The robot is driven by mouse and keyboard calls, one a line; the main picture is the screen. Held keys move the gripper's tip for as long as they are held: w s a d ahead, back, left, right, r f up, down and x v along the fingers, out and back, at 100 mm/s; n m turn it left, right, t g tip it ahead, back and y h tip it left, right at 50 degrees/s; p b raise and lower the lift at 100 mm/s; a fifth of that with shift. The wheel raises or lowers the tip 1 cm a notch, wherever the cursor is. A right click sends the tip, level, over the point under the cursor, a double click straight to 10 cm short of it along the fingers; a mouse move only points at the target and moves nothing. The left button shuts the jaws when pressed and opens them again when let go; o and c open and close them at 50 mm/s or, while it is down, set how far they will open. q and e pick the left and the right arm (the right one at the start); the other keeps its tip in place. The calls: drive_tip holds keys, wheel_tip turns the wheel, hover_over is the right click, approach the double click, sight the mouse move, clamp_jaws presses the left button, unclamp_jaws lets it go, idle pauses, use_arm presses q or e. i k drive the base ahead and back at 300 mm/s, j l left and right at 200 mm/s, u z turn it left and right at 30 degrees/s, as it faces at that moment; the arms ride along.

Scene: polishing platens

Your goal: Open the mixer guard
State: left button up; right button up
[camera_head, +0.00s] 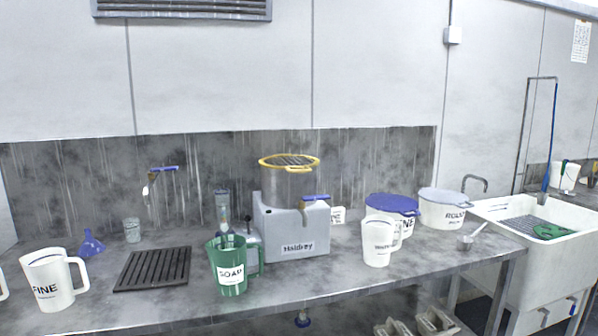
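The mixer (290,232) is a grey machine with a "Haldrey" label, standing on the middle of the bench. A steel bowl (286,186) rises from its top. The mixer guard (289,161), a yellow ring with dark bars, lies about level across the bowl's top and looks closed. A blue lever-like part (316,197) shows at the mixer's right side; I cannot tell whether it belongs to the mixer. Neither of my grippers is in view.
A green SOAP jug (229,265) stands close in front of the mixer's left side. A white jug (378,242) and lidded tubs (445,208) stand to the right. A dark slatted rack (153,268) lies left. A sink (535,225) stands far right.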

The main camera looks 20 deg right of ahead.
sight(305, 167)
drive_tip(key=i+l+z, duration=0.1)
drive_tip(key=i, duration=0.4)
drive_tip(key=i+l+z, duration=0.1)
drive_tip(key=i, duration=0.35)
